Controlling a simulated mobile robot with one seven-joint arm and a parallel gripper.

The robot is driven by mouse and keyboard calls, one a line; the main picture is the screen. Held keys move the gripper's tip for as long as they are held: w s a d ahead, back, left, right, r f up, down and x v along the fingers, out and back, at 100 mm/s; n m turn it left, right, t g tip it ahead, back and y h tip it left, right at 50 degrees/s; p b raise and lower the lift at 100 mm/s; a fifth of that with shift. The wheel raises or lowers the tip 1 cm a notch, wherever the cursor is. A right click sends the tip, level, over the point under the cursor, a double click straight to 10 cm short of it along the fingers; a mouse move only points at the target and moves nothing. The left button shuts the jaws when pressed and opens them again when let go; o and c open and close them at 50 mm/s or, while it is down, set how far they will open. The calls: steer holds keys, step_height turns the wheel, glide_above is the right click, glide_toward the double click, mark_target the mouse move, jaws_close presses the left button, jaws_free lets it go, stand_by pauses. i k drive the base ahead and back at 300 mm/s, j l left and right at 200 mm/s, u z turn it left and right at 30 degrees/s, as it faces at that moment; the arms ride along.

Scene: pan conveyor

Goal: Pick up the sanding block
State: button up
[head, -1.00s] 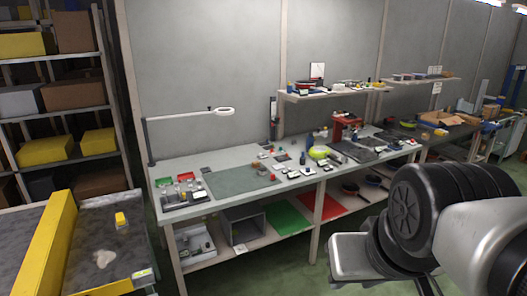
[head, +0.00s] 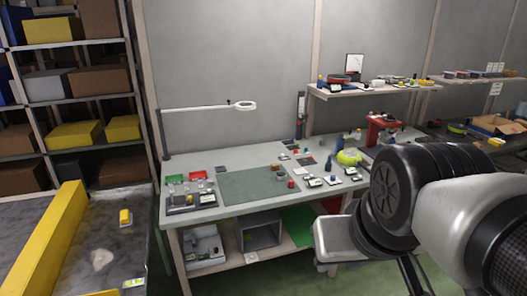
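A small yellow block with a greyish side (head: 126,217), which looks like the sanding block, lies on the grey bed of the pan conveyor (head: 120,255) at the lower left. It is apart from the conveyor's yellow side rail. My arm shows at the lower right, well to the right of the block. My gripper's fingertips are not seen; dark thin parts below the arm run out of the bottom edge.
A pale patch (head: 102,260) lies on the conveyor bed in front of the block. A cluttered workbench (head: 240,215) stands right of the conveyor, with a lamp above it. A shelf rack (head: 85,95) with boxes stands behind the conveyor.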

mark_target(274, 166)
steer(key=i+l+u, duration=0.1)
steer(key=i+l, duration=0.15)
steer(key=i, duration=0.35)
steer(key=i+l+u, duration=0.15)
steer(key=i+l, duration=0.15)
steer(key=i, duration=0.3)
steer(key=i+l+u, duration=0.1)
steer(key=i+l, duration=0.25)
steer(key=i, duration=0.25)
steer(key=i+l+u, duration=0.15)
steer(key=i+l, duration=0.25)
steer(key=i, duration=0.15)
